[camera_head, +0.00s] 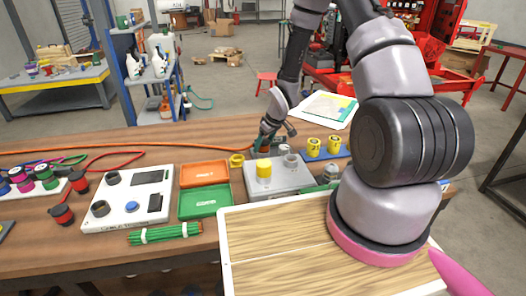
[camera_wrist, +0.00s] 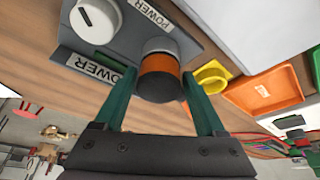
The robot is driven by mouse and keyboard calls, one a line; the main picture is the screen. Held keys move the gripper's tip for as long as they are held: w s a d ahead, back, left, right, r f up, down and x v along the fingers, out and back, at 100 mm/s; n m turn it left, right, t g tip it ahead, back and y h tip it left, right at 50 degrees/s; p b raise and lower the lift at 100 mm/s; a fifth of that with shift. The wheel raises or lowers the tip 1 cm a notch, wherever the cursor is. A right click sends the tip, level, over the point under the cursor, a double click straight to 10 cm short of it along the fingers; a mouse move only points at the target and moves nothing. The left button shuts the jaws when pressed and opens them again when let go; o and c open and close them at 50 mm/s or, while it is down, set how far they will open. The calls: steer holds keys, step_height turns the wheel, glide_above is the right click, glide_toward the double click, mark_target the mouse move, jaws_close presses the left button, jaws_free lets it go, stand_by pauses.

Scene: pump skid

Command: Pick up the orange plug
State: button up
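The orange plug (camera_wrist: 160,66) shows in the wrist view as a short cylinder with an orange band and a dark end. It stands at a pale round socket on a grey panel (camera_wrist: 195,38) labelled POWER. My gripper (camera_wrist: 159,74) has its two green fingers on either side of the plug, with narrow gaps visible beside its dark end. Contact at the fingertips is hard to judge. In the head view my gripper (camera_head: 270,138) is low at the back of the bench, and I cannot make out the plug there.
A yellow ring (camera_wrist: 211,77) and an orange tray (camera_wrist: 266,91) lie close beside the panel. In the head view, a grey box with a yellow cap (camera_head: 264,170) stands in front of my gripper. An orange cable (camera_head: 180,147) runs along the bench; yellow cylinders (camera_head: 313,147) stand right.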

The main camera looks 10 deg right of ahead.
mark_target(264, 141)
jaws_close()
steer(key=shift+r, duration=0.1)
step_height(264, 141, up, 10)
steer(key=shift+f, duration=0.1)
stand_by(0.4)
